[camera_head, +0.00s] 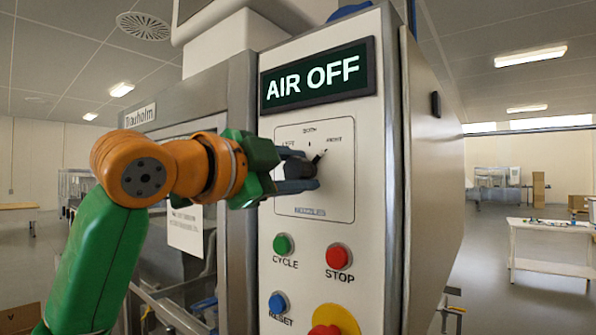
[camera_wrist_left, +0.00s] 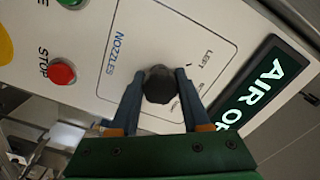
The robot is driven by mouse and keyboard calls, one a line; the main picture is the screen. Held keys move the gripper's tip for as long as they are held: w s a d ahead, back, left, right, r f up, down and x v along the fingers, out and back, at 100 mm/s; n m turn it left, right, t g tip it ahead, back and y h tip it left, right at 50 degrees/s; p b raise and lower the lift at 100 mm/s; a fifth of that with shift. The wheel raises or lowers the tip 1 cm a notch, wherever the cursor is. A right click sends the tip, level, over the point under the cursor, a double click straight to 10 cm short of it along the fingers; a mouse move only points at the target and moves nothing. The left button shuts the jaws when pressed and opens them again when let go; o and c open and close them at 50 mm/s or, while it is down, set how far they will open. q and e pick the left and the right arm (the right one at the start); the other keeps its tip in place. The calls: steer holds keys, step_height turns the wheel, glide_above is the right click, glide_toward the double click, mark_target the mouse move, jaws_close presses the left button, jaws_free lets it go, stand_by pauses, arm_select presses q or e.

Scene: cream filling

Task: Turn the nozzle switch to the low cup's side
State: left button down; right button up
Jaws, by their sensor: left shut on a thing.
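The nozzle switch is a dark round knob (camera_head: 306,169) on a framed plate of the control panel. A small pointer on it tilts up and to the right, toward the right-hand label. My left gripper (camera_head: 311,170) comes in from the left and is shut on the knob, one finger above and one below. In the left wrist view the knob (camera_wrist_left: 159,84) sits between the two blue-grey fingers, beside the printed words NOZZLES and LEFT. The fingers hide part of the plate. No cup shows in either view. My right gripper is not in view.
A display (camera_head: 318,74) above the plate reads AIR OFF. Below are the green CYCLE button (camera_head: 283,244), red STOP button (camera_head: 339,257), blue RESET button (camera_head: 278,303) and a red knob on yellow (camera_head: 330,326). A white table (camera_head: 548,228) stands far off right.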

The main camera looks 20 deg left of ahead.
mark_target(293, 171)
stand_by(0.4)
arm_select(q)
steer(key=c, duration=0.8)
jaws_free()
steer(key=o, duration=0.4)
steer(key=shift+s, duration=0.2)
steer(key=shift+o, duration=0.2)
steer(key=b+v, duration=0.3)
steer(key=v, duration=0.3)
steer(key=shift+s+f, duration=0.1)
steer(key=shift+s, duration=0.25)
steer(key=shift+s+a, duration=0.1)
steer(key=shift+s, duration=0.2)
steer(key=shift+w, duration=0.1)
